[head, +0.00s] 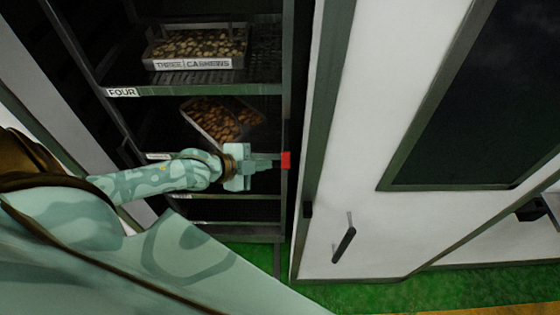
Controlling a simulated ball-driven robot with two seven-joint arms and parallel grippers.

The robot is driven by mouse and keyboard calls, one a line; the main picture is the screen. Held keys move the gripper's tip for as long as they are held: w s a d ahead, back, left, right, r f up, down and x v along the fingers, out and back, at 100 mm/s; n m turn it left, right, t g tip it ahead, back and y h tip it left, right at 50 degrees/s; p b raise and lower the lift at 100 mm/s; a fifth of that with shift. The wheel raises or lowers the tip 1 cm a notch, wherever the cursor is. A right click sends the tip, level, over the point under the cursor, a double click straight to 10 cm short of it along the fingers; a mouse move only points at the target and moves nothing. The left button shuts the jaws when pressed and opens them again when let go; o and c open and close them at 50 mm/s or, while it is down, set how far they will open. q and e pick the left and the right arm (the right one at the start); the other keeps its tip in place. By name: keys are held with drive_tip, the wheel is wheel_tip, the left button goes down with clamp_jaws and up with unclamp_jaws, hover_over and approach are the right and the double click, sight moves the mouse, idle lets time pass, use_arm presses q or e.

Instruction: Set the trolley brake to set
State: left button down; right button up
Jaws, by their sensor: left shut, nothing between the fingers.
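The trolley (190,91) is a dark rack with shelves in the left half of the head view. A small red piece (286,160), which looks like the brake, sits at its right upright post. My left gripper (276,161) is shut and empty, with its fingertips at the left side of the red piece. I cannot tell whether they touch it. Any brake marking is not readable. My right gripper is not in view.
A tilted tray of brown nuts (208,124) sits on the shelf below, behind my left gripper. A white panel with a dark handle (344,245) stands close on the right. Green floor (400,288) shows below.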

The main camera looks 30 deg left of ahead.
sight(284, 164)
use_arm(q)
drive_tip(key=w+d+f+b, duration=0.1)
drive_tip(key=w+f, duration=0.5)
drive_tip(key=w, duration=0.1)
drive_tip(key=shift+f, duration=0.25)
drive_tip(key=shift+f, duration=0.15)
drive_tip(key=shift+w+a+f+m+t+b, duration=0.1)
drive_tip(key=shift+w+f+m+t+b, duration=0.1)
drive_tip(key=shift+f+b, duration=0.25)
drive_tip(key=shift+w+f+m+t+b, duration=0.1)
drive_tip(key=shift+f+t+b, duration=0.1)
drive_tip(key=shift+f+b, duration=0.25)
drive_tip(key=w+a+f+m+t+b, duration=0.3)
drive_tip(key=w+f+m+t+b, duration=0.2)
drive_tip(key=b, duration=1.2)
drive_tip(key=shift+w+a+f+t+y+b, duration=0.15)
drive_tip(key=shift+w+a+t+y+b, duration=0.25)
drive_tip(key=shift+t, duration=0.4)
